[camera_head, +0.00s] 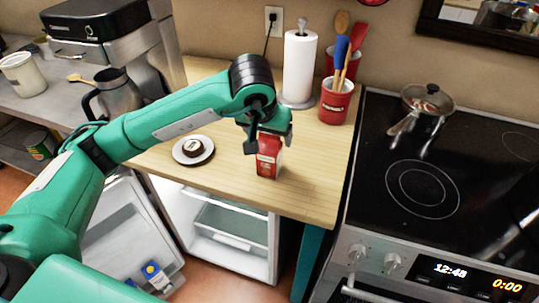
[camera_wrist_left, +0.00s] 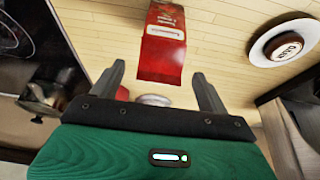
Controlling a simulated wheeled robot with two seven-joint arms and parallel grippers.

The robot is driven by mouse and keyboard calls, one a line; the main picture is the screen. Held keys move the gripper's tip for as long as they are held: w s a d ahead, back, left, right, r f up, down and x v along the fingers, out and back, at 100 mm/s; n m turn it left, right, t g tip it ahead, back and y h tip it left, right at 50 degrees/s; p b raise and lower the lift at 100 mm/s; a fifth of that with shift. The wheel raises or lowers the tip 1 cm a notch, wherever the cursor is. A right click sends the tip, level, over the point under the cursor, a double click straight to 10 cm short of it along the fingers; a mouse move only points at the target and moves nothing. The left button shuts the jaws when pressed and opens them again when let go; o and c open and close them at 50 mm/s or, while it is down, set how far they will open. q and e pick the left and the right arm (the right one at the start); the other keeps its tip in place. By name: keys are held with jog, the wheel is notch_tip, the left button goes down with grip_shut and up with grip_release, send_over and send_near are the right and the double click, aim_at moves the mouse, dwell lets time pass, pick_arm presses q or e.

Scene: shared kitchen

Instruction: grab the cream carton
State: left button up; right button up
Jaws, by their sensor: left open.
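The cream carton is a small red box with a white label (camera_head: 267,165), upright on the wooden counter (camera_head: 318,170) near its front edge. My left gripper (camera_head: 269,143) is at the carton's top, with its fingers spread and hiding part of it. In the left wrist view the carton (camera_wrist_left: 163,45) shows ahead, in line with the gap between the open fingers of the left gripper (camera_wrist_left: 158,72). My right gripper does not show.
A small plate with a brown round item (camera_head: 193,149) lies left of the carton. A paper towel roll (camera_head: 299,66) and a red utensil holder (camera_head: 335,103) stand behind. The stove with a pan (camera_head: 427,99) is right. An open fridge (camera_head: 238,225) is below the counter.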

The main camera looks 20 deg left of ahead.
aim_at(269, 138)
pick_arm(q)
jog(key=p+x, duration=0.1)
jog(key=x, duration=0.3)
jog(key=shift+f, duration=0.15)
jog(key=shift+c, duration=0.7)
jog(key=c, duration=1.1)
jog(key=shift+c, duration=0.2)
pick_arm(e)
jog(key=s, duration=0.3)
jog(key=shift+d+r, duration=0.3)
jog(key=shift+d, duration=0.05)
